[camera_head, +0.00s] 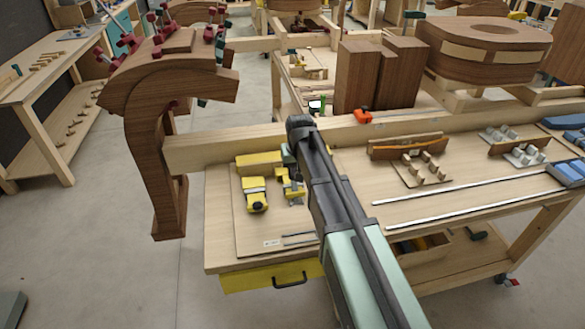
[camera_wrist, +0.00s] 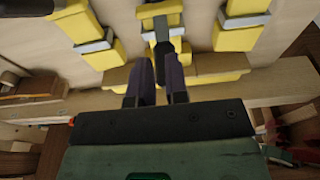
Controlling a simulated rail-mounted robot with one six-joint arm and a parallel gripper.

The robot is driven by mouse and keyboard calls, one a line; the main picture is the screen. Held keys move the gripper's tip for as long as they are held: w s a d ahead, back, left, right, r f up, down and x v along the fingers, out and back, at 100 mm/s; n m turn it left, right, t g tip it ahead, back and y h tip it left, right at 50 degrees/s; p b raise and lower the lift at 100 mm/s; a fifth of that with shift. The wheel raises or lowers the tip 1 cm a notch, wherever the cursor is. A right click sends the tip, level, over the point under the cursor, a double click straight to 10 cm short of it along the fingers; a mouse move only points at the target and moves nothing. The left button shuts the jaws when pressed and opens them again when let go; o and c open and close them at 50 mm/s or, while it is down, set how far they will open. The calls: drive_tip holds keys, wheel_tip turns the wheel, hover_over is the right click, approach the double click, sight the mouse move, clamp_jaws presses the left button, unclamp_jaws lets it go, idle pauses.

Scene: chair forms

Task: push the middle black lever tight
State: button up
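In the wrist view, a black lever (camera_wrist: 162,38) stands out from the middle yellow clamp (camera_wrist: 147,44), which has a grey metal part. My gripper (camera_wrist: 161,66) has two dark fingers spread apart, with the lever's lower end in line with the gap between them. I cannot tell whether either finger touches the lever. Other yellow clamps stand to the left (camera_wrist: 82,25) and right (camera_wrist: 240,20). In the head view, yellow clamps (camera_head: 255,186) sit at the bench's left end, and my arm hides part of that area and the fingers.
A long wooden beam (camera_head: 235,146) crosses just behind the clamps. A curved wooden form (camera_head: 175,90) with red clamps rises at the left. Dark wooden blocks (camera_head: 358,78) and an orange item (camera_head: 362,116) stand behind.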

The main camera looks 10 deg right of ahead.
drive_tip(key=s+t, duration=0.1)
drive_tip(key=s, duration=0.1)
drive_tip(key=s+f+t+b, duration=0.1)
drive_tip(key=s, duration=0.2)
drive_tip(key=s+t, duration=0.1)
drive_tip(key=s, duration=0.1)
drive_tip(key=shift+s+f, duration=0.25)
drive_tip(key=shift+f, duration=0.1)
clamp_jaws()
wheel_tip(320, 180, up, 6)
drive_tip(key=t, duration=0.7)
drive_tip(key=b, duration=0.7)
hover_over(294, 184)
wheel_tip(294, 184, down, 7)
drive_tip(key=shift+r, duration=0.1)
drive_tip(key=shift+w, duration=0.4)
